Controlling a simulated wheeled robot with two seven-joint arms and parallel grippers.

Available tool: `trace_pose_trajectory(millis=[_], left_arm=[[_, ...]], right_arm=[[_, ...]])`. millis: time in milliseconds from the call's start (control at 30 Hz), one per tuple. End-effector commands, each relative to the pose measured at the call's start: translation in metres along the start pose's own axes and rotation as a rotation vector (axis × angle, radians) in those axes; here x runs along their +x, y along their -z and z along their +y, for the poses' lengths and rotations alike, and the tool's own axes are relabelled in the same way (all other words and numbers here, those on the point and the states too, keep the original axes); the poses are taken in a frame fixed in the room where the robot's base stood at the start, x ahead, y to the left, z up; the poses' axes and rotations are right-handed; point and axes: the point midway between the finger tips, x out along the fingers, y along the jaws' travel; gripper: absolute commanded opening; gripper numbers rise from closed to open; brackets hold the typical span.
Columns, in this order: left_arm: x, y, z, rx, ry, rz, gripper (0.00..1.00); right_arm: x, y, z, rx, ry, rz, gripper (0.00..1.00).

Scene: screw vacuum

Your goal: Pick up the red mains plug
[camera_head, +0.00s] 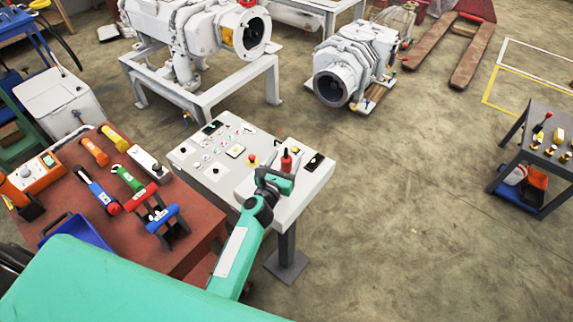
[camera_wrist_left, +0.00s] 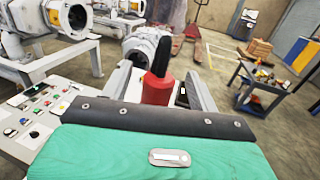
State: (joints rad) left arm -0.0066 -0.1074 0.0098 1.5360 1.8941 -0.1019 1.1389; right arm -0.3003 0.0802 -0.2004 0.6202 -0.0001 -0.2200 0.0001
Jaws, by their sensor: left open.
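The red mains plug (camera_head: 286,163) stands upright on the right part of a pale control panel (camera_head: 205,175). In the left wrist view the plug (camera_wrist_left: 157,89) shows a red body with a black upper part. My left gripper (camera_head: 285,172) is over the panel, right at the plug. In the left wrist view its two grey fingers are open, one on each side of the plug, with a visible gap to each side. The plug's lower end is hidden behind the gripper's dark edge. My right gripper is not in view.
The panel carries buttons and a red knob (camera_head: 251,160) left of the plug. A red-brown table (camera_head: 200,240) with several tools stands to the left. White pump machines (camera_head: 355,60) stand behind. A dark cart (camera_head: 545,150) is at the right; the floor between is clear.

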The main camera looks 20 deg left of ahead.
Motion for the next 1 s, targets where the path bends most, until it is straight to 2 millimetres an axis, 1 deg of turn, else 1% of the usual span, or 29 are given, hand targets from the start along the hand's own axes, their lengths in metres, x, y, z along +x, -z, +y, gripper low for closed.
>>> trace_pose_trajectory(millis=[100, 333, 367, 400, 467, 600, 633, 867, 1000], left_arm=[[0.0080, 0.0000, 0.0001, 0.000, 0.000, 0.000, 0.61], [0.0089, 0.0004, 0.0002, 0.001, 0.000, 0.001, 0.61], [0.0088, 0.0004, 0.0002, 0.001, 0.000, 0.001, 0.59], [0.0088, 0.0003, 0.0002, 0.001, 0.000, 0.001, 0.51], [0.0088, 0.0004, 0.0002, 0.001, 0.000, 0.001, 0.39], [0.0087, 0.0004, 0.0002, 0.001, 0.000, 0.001, 0.11], [0.0087, 0.0004, 0.0002, 0.001, 0.000, 0.001, 0.08], [0.0088, -0.0007, 0.0003, 0.001, 0.000, 0.000, 0.08], [0.0089, -0.0064, 0.0004, 0.002, 0.001, -0.001, 0.08]], right_arm=[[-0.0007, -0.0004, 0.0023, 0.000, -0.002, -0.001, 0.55], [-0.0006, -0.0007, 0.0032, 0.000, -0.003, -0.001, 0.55], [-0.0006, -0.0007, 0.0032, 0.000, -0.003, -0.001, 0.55], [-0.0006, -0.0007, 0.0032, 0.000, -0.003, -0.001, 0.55], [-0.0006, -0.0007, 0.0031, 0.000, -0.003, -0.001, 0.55], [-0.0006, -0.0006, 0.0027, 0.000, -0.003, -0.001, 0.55], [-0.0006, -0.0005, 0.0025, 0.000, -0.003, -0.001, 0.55], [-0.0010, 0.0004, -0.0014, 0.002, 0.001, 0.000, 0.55], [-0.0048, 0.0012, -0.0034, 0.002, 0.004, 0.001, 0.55]])
